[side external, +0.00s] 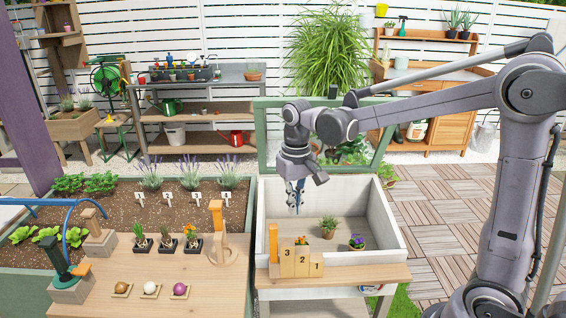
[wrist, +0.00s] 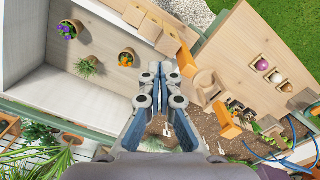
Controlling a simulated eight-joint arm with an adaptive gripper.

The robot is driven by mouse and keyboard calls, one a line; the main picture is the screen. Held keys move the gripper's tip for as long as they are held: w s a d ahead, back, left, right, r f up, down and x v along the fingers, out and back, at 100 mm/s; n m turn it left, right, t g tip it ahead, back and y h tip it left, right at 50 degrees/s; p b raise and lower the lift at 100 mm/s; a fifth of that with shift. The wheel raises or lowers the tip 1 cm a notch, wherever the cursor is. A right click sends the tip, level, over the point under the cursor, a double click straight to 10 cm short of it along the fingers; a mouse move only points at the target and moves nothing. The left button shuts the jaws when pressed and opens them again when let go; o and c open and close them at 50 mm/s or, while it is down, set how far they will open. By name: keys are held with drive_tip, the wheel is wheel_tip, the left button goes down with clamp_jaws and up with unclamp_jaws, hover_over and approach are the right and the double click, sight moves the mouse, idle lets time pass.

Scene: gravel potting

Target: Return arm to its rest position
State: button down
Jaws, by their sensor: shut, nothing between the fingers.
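My gripper (side external: 294,207) hangs from the arm, pointing down over the left part of the white wooden box (side external: 388,217). In the wrist view my gripper (wrist: 160,70) has its fingertips together, with nothing between them. The gripper is above the potted plants and apart from them. Inside the box are a small green potted plant (side external: 328,227) and a pot with purple flowers (side external: 357,243). A pot with orange flowers (side external: 301,246) shows by the numbered wooden steps (side external: 302,263).
A wooden table (side external: 150,270) at left holds several small black pots, balls in square holders and an orange-topped wooden stand (side external: 217,215). A soil bed (side external: 150,206) with lavender lies behind it. A green frame (side external: 262,135) stands behind the box. Paving at right (side external: 440,210) is clear.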

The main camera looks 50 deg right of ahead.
drive_tip(key=s+r+n+t, duration=0.1)
drive_tip(key=s+n+t, duration=0.2)
drive_tip(key=s+t, duration=0.4)
drive_tip(key=s+a, duration=0.1)
drive_tip(key=s, duration=0.4)
drive_tip(key=shift+r, duration=0.4)
idle(1.0)
